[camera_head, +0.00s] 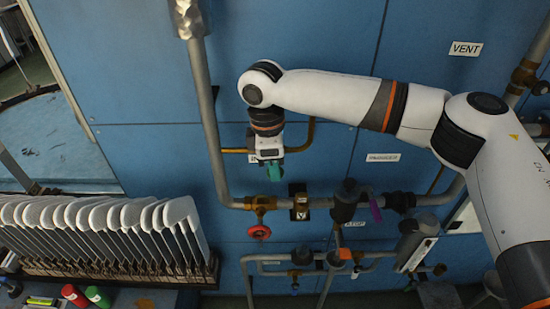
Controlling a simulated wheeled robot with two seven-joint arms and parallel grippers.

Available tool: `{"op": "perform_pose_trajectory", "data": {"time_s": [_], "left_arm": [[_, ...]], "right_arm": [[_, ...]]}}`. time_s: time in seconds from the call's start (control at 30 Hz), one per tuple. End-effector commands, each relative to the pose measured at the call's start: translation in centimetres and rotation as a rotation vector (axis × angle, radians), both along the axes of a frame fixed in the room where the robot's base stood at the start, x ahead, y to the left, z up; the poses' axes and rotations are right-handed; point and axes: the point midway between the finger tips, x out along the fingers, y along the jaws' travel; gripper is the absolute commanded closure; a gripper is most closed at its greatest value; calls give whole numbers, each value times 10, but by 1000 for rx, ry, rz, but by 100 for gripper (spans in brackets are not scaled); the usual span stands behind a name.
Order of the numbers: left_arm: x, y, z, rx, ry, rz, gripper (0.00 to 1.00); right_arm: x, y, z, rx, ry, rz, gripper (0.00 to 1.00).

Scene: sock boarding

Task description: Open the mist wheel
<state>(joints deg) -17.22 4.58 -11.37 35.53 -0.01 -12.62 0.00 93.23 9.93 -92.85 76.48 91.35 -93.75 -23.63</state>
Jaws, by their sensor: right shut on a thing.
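My right arm reaches in from the right, and my right gripper (271,167) points down in front of the blue wall panel. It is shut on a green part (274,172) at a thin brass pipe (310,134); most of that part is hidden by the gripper. A label behind the gripper is mostly covered, so I cannot read it or confirm that the green part is the mist wheel. A red handwheel (259,232) hangs below, apart from the gripper, under a brass valve (260,204). My left gripper is not in view.
A grey pipe (211,130) runs down the wall and turns right below the gripper. A dark valve with a purple lever (375,210) is right of it. A rack of pale sock boards (110,220) fills the lower left. A VENT label (465,49) is upper right.

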Motion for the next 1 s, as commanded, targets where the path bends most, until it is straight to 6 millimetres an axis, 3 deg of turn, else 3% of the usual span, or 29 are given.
{"op": "perform_pose_trajectory", "data": {"time_s": [0.07,0.37,0.4,0.53,0.83,1.0], "left_arm": [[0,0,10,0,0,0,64],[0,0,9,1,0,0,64],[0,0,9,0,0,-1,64],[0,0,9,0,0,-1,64],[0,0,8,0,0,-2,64],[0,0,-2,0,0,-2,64]], "right_arm": [[-1,1,4,-25,2,-1,100],[0,1,1,-38,-1,-2,100],[0,1,1,-38,-1,-3,83],[0,1,1,-38,-1,-2,63],[0,1,2,-36,0,-2,63],[0,4,17,-34,-3,-1,63]]}}
